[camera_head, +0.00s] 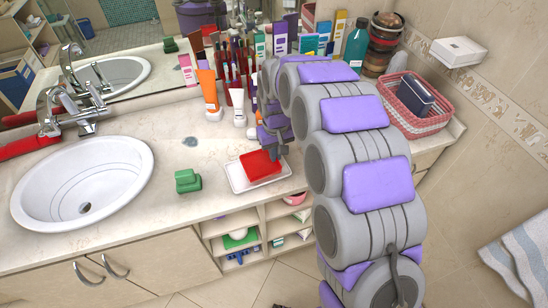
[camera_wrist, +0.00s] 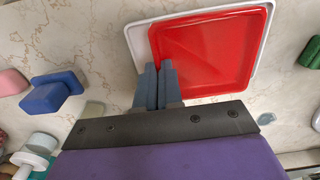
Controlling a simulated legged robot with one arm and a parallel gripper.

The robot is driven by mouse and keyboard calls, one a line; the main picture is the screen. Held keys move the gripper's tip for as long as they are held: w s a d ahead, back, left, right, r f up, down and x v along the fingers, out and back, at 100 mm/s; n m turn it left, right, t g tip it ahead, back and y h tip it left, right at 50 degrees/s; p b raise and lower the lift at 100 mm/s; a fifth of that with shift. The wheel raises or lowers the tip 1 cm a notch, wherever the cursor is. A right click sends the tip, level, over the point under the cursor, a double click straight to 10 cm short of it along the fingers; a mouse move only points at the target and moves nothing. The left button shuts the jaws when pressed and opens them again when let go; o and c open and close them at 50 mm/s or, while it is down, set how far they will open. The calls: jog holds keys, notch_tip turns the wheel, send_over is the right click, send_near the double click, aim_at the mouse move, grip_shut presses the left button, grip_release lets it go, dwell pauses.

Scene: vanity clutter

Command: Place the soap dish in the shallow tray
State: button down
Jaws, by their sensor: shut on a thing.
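The red soap dish (camera_head: 261,165) is a shallow rectangle, seen over the white shallow tray (camera_head: 239,181) near the counter's front edge. My gripper (camera_head: 277,152) is shut on the dish's edge at its right side. In the wrist view the fingers (camera_wrist: 160,82) are closed together at the left edge of the red dish (camera_wrist: 215,50). The white tray's rim (camera_wrist: 142,38) shows beyond the dish at the left, top and right. The dish lies within or just above the tray; I cannot tell whether it touches the tray's bottom. The dish hides most of the tray.
A green block (camera_head: 187,181) sits left of the tray, and a white sink (camera_head: 85,180) lies farther left. An orange tube (camera_head: 209,95) and a white tube (camera_head: 238,107) stand behind. A pink basket (camera_head: 415,103) is at right. The counter left of the tray is mostly clear.

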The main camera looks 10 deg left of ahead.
jog(key=shift+w+a, duration=0.35)
jog(key=shift+a, duration=0.05)
jog(key=shift+w+a+f, duration=0.15)
jog(key=shift+a+f, duration=0.05)
jog(key=shift+a, duration=0.5)
jog(key=shift+a+f, duration=0.15)
jog(key=shift+f, duration=0.1)
jog(key=f, duration=0.1)
jog(key=f+b, duration=0.1)
jog(key=shift+w+d+f, duration=0.1)
jog(key=shift+d+f, duration=0.2)
jog(key=shift+d, duration=0.05)
jog(key=shift+d+f, duration=0.2)
jog(key=shift+d+r, duration=0.1)
jog(key=shift+d, duration=0.05)
jog(key=shift+a, duration=0.2)
jog(key=c, duration=1.3)
grip_release()
jog(key=shift+a, duration=0.25)
jog(key=shift+d, duration=0.2)
